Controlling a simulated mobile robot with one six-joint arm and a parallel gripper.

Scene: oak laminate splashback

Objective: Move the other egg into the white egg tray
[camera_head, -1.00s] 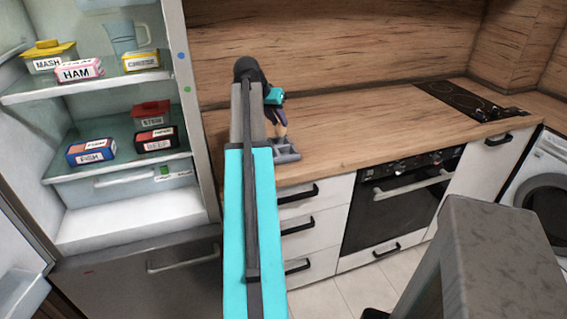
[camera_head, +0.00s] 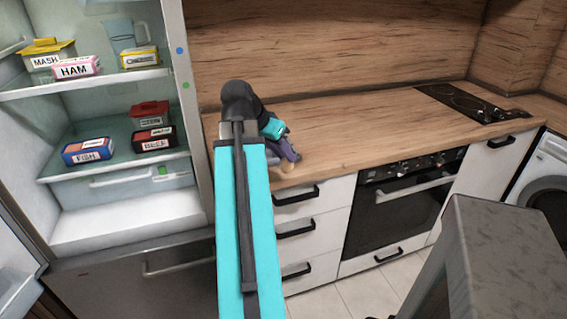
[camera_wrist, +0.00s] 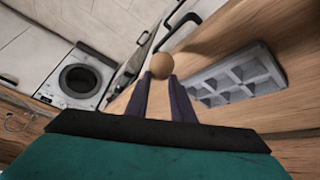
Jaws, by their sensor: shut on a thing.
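My gripper (camera_wrist: 160,88) is shut on a brown egg (camera_wrist: 162,66), which sits between the fingertips in the wrist view. In the wrist view the egg tray (camera_wrist: 243,91) looks pale grey, with several square cups. It lies on the wooden worktop to the right of the egg and the fingers. The cups that I can see look empty. In the head view my gripper (camera_head: 289,152) is low over the worktop near its front left edge.
The wooden worktop (camera_head: 350,125) is clear to the right as far as the black hob (camera_head: 465,100). An open fridge (camera_head: 120,215) with labelled food boxes stands at the left. Drawers with black handles (camera_head: 296,194) and an oven (camera_head: 395,195) are below the worktop edge.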

